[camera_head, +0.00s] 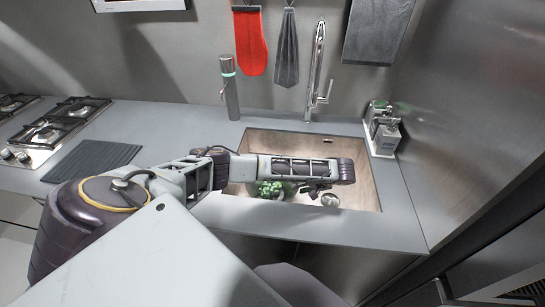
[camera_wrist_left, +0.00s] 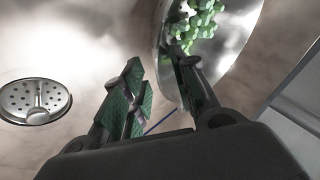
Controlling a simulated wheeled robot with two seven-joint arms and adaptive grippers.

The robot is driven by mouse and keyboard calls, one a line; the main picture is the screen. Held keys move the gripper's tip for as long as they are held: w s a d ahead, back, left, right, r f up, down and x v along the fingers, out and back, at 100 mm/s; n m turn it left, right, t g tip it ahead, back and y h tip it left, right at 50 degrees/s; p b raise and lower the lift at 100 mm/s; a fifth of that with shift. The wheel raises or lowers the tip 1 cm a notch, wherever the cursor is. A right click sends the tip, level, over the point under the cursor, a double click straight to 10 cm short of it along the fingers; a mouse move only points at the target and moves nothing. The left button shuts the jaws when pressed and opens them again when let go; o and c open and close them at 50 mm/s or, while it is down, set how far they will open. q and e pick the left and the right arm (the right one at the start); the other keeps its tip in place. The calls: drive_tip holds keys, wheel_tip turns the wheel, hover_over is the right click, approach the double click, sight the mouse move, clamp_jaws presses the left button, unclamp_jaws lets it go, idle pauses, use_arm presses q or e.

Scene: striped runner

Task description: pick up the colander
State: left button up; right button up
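The colander (camera_wrist_left: 228,58) shows in the left wrist view as a shiny metal bowl at the upper right, with green grape-like pieces (camera_wrist_left: 195,25) in it. In the head view the green pieces (camera_head: 270,188) lie in the sink (camera_head: 365,180), and my left arm hides most of the colander. My left gripper (camera_head: 318,190) is over the sink, just right of the green pieces. In the left wrist view the gripper (camera_wrist_left: 163,85) has its fingers apart with the colander's near rim between them in the picture. I cannot tell whether they touch it. My right gripper is not in view.
A round drain (camera_wrist_left: 35,100) is left of the fingers in the wrist view. A tall faucet (camera_head: 318,75) stands behind the sink, a grey bottle (camera_head: 231,95) to its left. A soap caddy (camera_head: 383,135) is at the back right, beside the metal wall. The stove (camera_head: 60,120) is at left.

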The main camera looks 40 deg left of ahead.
use_arm(q)
drive_tip(key=shift+a+f, duration=0.1)
drive_tip(key=shift+x, duration=2.45)
drive_tip(key=shift+w, duration=0.15)
drive_tip(key=shift+c, duration=0.3)
clamp_jaws()
